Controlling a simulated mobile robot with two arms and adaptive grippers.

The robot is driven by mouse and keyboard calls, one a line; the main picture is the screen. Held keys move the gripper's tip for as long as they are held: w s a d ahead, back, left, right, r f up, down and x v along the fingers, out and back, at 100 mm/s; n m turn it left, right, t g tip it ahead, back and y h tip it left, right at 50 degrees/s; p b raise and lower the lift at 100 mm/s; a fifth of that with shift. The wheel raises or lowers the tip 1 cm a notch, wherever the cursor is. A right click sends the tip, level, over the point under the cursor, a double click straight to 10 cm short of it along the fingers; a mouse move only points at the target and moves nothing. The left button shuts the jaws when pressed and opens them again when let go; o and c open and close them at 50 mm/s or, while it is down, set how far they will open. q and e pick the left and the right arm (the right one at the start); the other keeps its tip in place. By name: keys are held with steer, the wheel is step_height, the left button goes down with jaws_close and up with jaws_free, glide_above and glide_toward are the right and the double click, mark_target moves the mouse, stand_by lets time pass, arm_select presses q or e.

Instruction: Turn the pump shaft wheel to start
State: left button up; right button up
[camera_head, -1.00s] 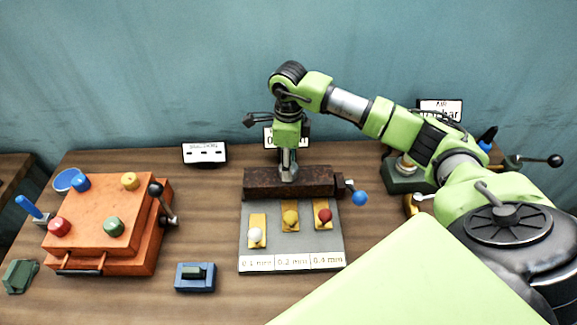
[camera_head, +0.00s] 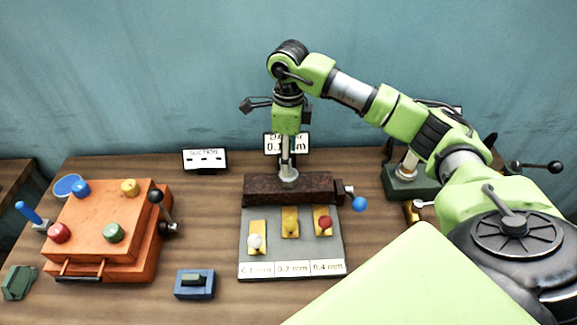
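No part is plainly marked as the pump shaft wheel, and I cannot tell which one it is. A blue ring-shaped part (camera_head: 67,185) sits at the back left of an orange box (camera_head: 105,215). A bar with black ball ends (camera_head: 540,167) shows at the far right, partly behind my arm. My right arm reaches in from the right, and its wrist hangs above a dark brown block (camera_head: 260,190). A silver post shows between wrist and block. My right gripper's fingers cannot be made out clearly. My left gripper is not in view.
Blue, yellow, red and green knobs stand on the orange box. A grey plate (camera_head: 335,240) with yellow tabs lies before the brown block. A small blue device (camera_head: 195,285) is at the front.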

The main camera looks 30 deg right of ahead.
step_height(320, 180, up, 6)
stand_by(0.8)
